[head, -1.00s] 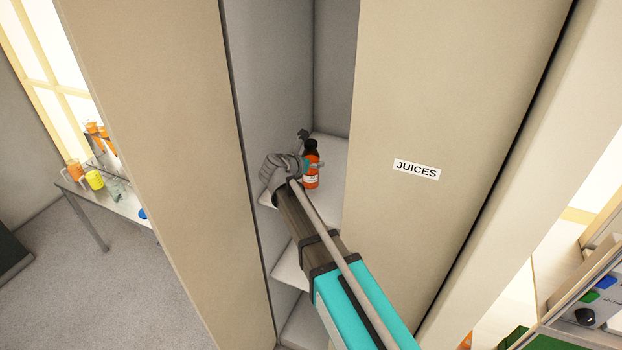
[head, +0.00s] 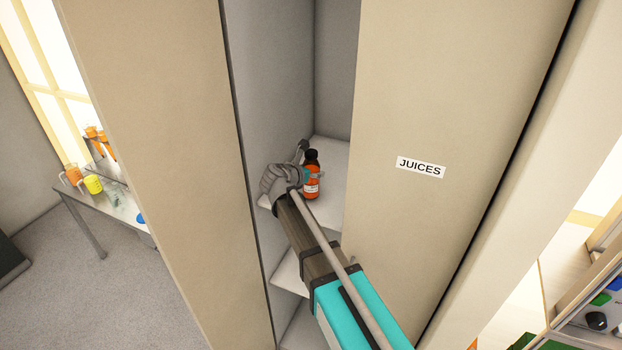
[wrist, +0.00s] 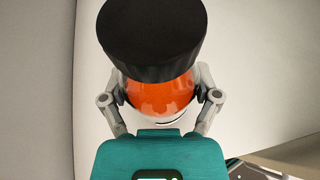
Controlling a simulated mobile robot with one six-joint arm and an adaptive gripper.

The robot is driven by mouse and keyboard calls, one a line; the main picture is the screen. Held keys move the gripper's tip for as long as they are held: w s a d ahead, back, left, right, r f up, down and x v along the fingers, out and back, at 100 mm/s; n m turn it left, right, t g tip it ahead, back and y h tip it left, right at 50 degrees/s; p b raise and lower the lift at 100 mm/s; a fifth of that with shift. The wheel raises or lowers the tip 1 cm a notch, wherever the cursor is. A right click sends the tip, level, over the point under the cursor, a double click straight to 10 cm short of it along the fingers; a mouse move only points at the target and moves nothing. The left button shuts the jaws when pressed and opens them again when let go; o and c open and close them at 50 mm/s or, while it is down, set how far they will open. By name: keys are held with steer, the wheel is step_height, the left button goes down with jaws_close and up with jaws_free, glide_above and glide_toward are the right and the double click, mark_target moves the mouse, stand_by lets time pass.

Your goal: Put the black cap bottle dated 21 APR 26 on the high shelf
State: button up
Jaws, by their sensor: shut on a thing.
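An orange juice bottle with a black cap (head: 312,179) is inside the cabinet, upright at the top visible shelf (head: 330,208). My gripper (head: 305,175) reaches in from the front and is shut on the bottle. In the wrist view the black cap (wrist: 152,38) and orange body (wrist: 162,97) fill the middle, with a finger on each side. A white label shows on the bottle in the head view, but its date is too small to read. I cannot tell whether the bottle's base touches the shelf.
Lower shelves (head: 290,272) show beneath. The cabinet's left side panel (head: 150,150) and the door labelled JUICES (head: 421,167) stand close on either side of my arm. A table with orange and yellow vessels (head: 93,184) is at far left.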

steer(key=shift+f+b, duration=0.3)
steer(key=shift+f, duration=0.35)
steer(key=shift+f, duration=0.1)
steer(key=o, duration=1.1)
steer(key=shift+o, duration=0.2)
steer(key=shift+r, duration=0.25)
steer(key=p+v, duration=0.5)
steer(key=v, duration=0.7)
steer(key=shift+f, duration=0.1)
